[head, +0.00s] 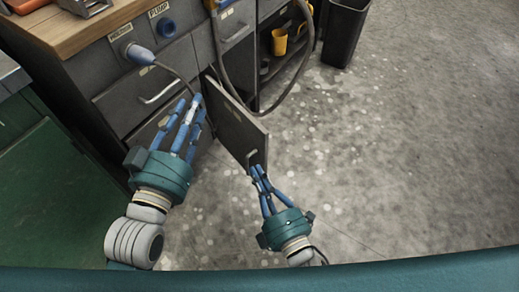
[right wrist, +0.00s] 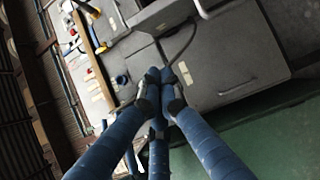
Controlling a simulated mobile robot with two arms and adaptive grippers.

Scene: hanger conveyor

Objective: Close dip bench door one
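The dip bench door (head: 236,128) is a grey panel standing open, swung out from the bench front over the floor. Its small handle (head: 251,157) is near its outer end. My right gripper (head: 258,170) is just below that handle with its blue fingers drawn together; whether it touches the door cannot be told. In the right wrist view its fingertips (right wrist: 166,84) meet, with nothing seen between them. My left gripper (head: 190,107) has its fingers apart and empty, in front of the drawers, left of the door's hinge side.
The bench has grey drawers (head: 150,88) and a wooden top (head: 85,28). A plug (head: 139,54) with a looping cable sits on its front. A shelf holds yellow cups (head: 280,42). A dark bin (head: 345,32) stands at the back. The floor (head: 400,150) at right is clear.

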